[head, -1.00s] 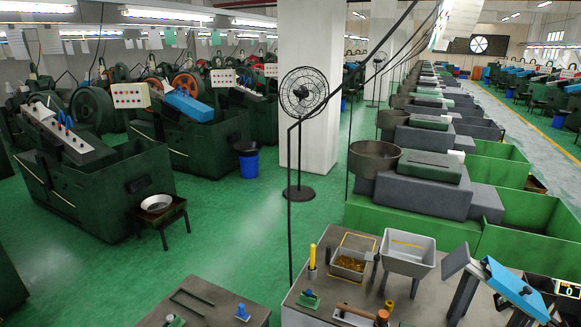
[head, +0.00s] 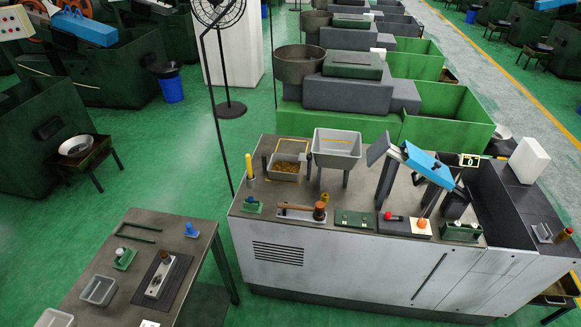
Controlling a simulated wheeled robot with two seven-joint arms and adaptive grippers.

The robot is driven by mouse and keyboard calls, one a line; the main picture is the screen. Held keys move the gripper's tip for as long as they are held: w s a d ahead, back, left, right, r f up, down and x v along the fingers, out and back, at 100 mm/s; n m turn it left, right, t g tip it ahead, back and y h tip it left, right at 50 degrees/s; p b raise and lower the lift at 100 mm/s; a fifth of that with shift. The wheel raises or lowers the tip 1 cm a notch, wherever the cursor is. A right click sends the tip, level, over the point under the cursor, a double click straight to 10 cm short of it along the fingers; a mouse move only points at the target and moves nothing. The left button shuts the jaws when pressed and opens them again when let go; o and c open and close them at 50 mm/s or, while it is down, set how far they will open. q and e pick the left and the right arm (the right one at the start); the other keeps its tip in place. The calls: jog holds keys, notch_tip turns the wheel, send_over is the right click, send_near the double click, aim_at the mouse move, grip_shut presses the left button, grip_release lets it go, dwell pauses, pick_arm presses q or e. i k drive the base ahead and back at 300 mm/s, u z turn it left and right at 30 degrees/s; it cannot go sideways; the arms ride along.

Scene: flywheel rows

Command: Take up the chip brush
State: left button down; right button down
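I cannot tell for certain which thing is the chip brush. A yellow upright handle-like piece (head: 249,165) stands at the left back of the grey machine bench. A brown handle with a round brown end (head: 301,209) lies along a pale plate near the bench's front. Neither of my grippers shows in the head view.
The machine bench (head: 290,231) carries a grey hopper (head: 337,146), a small tray (head: 285,167) and a blue-topped unit (head: 428,167). A dark side table (head: 118,226) holds grey bins. Green floor lies open left of it. A fan (head: 218,50) stands behind.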

aim_at(248, 157)
jog(key=z, duration=0.65)
jog(key=i, duration=0.95)
jog(key=u, duration=1.35)
